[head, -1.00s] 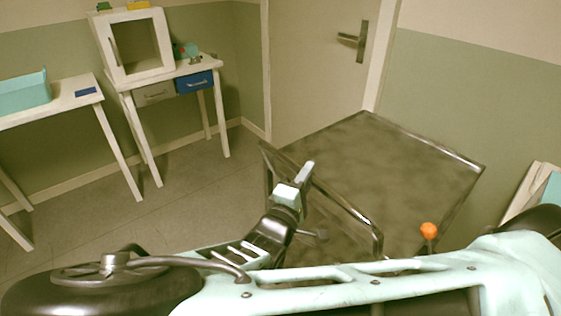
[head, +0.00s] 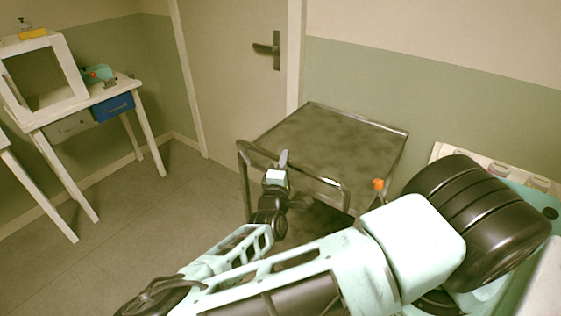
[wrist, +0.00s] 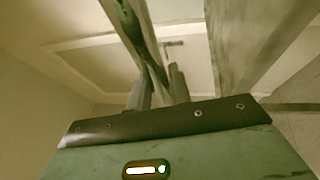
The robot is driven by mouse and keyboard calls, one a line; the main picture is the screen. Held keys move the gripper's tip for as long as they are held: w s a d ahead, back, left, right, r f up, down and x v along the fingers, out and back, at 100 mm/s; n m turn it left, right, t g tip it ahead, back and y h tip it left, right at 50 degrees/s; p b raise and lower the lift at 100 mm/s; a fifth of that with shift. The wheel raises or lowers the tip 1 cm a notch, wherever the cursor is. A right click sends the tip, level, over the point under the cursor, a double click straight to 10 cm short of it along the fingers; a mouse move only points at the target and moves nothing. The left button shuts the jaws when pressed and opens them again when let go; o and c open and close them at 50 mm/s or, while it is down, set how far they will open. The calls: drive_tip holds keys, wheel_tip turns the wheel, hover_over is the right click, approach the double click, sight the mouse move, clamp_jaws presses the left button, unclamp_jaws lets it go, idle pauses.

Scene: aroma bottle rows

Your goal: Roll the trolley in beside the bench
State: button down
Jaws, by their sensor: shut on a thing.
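The trolley (head: 325,140) is a grey metal cart with a flat, empty, blotchy top, standing near the door and the right wall. A bar handle (head: 330,184) runs along its near side, and an orange knob (head: 378,184) stands at its near right corner. My gripper (head: 281,162) is at the handle's left part and is shut on it. In the wrist view the fingers (wrist: 160,92) close around the bar (wrist: 150,50). The bench (head: 130,86) is a white table at the left with a grey and a blue drawer. My arm hides the trolley's lower near side.
A white open-fronted cabinet (head: 45,75) and a teal object (head: 98,73) stand on the bench. Another white table edge (head: 8,150) shows at far left. A closed door (head: 225,70) is behind. Several jars sit on a rack (head: 450,150) at right. Floor (head: 110,230) between bench and trolley is clear.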

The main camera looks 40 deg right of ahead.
drive_tip(key=shift+d, duration=0.2)
drive_tip(key=c, duration=1.3)
unclamp_jaws()
drive_tip(key=shift+d, duration=0.15)
drive_tip(key=shift+s+a+f, duration=0.1)
drive_tip(key=shift+a, duration=0.25)
drive_tip(key=b+v, duration=0.4)
drive_tip(key=v, duration=1.3)
drive_tip(key=shift+b, duration=0.3)
drive_tip(key=shift+d, duration=0.1)
